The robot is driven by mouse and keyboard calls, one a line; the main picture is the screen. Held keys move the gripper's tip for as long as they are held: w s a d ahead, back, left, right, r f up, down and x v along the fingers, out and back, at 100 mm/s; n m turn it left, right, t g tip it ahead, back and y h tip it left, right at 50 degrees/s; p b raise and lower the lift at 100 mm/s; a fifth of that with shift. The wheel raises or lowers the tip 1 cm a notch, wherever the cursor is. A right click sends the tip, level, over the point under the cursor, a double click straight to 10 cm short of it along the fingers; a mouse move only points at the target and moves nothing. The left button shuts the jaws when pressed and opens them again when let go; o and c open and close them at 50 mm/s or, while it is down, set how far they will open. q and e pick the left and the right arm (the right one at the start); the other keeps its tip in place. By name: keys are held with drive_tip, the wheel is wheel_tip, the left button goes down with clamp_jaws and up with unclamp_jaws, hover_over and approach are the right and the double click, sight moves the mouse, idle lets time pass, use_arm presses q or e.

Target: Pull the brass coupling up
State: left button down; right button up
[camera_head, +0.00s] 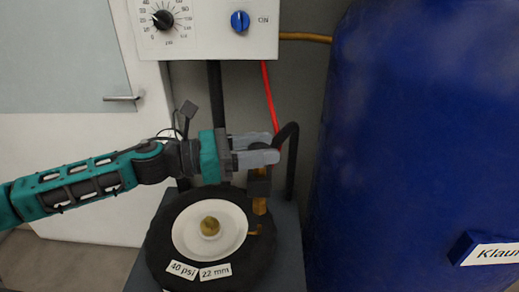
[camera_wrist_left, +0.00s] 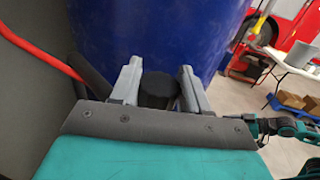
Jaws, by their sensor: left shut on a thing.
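The brass coupling (camera_head: 259,205) stands upright at the right side of the black bumper wheel (camera_head: 165,228), with a black block above its brass lower part. My left gripper (camera_head: 264,156) reaches in from the left and is shut at the top of the coupling, above the black block. In the left wrist view, a dark cylindrical piece (camera_wrist_left: 158,90) sits between the grey fingers of my left gripper (camera_wrist_left: 158,84). A small brass stem (camera_head: 255,231) shows at the coupling's foot, close to the white hub; whether they touch is unclear.
A control box (camera_head: 207,28) with a dial and blue knob hangs above. A red hose (camera_head: 268,92) and a bent black pipe (camera_head: 291,160) run close behind the gripper. A large blue tank (camera_head: 415,140) fills the right. A cabinet door handle (camera_head: 122,98) is at left.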

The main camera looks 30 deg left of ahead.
use_arm(q)
drive_tip(key=c, duration=0.9)
unclamp_jaws()
drive_tip(key=shift+r, duration=0.35)
drive_tip(key=shift+o, duration=1.3)
drive_tip(key=shift+f, duration=0.1)
drive_tip(key=shift+s+a+f, duration=0.15)
drive_tip(key=shift+s+a, duration=0.1)
drive_tip(key=shift+a, duration=0.1)
drive_tip(key=v, duration=1.2)
drive_tip(key=shift+p, duration=0.3)
